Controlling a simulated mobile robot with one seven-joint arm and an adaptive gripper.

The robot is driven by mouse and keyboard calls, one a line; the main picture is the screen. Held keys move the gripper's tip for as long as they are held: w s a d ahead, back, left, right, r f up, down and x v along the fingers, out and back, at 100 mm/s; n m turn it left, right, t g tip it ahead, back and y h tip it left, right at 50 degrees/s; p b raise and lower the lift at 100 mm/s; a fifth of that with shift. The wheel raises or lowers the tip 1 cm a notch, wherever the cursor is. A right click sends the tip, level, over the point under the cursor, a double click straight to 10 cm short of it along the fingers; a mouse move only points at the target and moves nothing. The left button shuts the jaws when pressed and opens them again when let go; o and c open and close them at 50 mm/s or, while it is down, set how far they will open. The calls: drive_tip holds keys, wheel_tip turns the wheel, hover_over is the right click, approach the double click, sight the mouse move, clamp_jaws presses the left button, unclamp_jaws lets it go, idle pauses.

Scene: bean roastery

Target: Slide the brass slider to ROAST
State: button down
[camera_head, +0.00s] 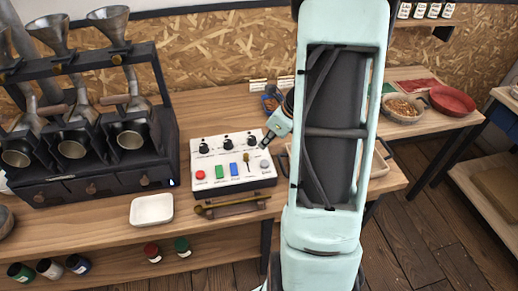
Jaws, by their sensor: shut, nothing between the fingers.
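A white control panel (230,183) stands on the wooden bench. It has several black knobs along its back row, a red button (200,175), a green switch (219,172), a blue switch (233,169) and a grey button (264,165). Between the blue switch and grey button is a narrow upright slot with a small slider (246,158), which I take for the brass slider. Its labels are too small to read. My gripper (266,143) is shut and empty at the panel's back right corner, right of the slider. Whether it touches the panel is unclear.
A dark roaster rack (105,180) with metal funnels stands left. A white dish (152,209) sits front left of the panel. A brown wooden bar (232,206) lies along its front. A red bowl (452,101) is farther right.

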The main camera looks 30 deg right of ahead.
drive_tip(key=shift+v, duration=1.35)
